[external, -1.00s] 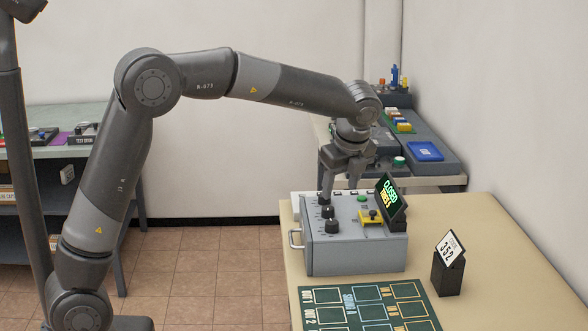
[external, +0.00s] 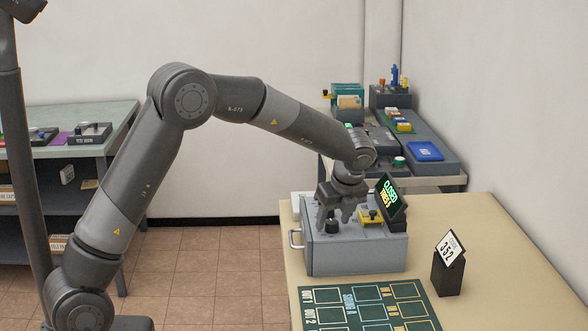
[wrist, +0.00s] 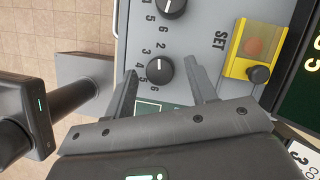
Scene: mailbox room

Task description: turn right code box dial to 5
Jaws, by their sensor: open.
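The grey code box (external: 355,254) stands on the table with a lit display (external: 391,199) reading "CLOSED" and "TRIES 5". Its near dial, the right one (external: 332,227), is a black round knob. In the wrist view this dial (wrist: 160,70) has a white mark towards its left side and digits around it. My gripper (external: 335,220) is open above the box, fingers pointing down. In the wrist view the dial lies between my gripper's fingertips (wrist: 162,68); contact cannot be told. Another dial (wrist: 172,6) shows at the top edge.
A yellow SET button guard (wrist: 252,52) sits beside the dials. A dark green mat (external: 368,309) lies in front of the box. A black stand with a "352" card (external: 448,272) is to the right. A side handle (external: 295,238) sticks out at the left.

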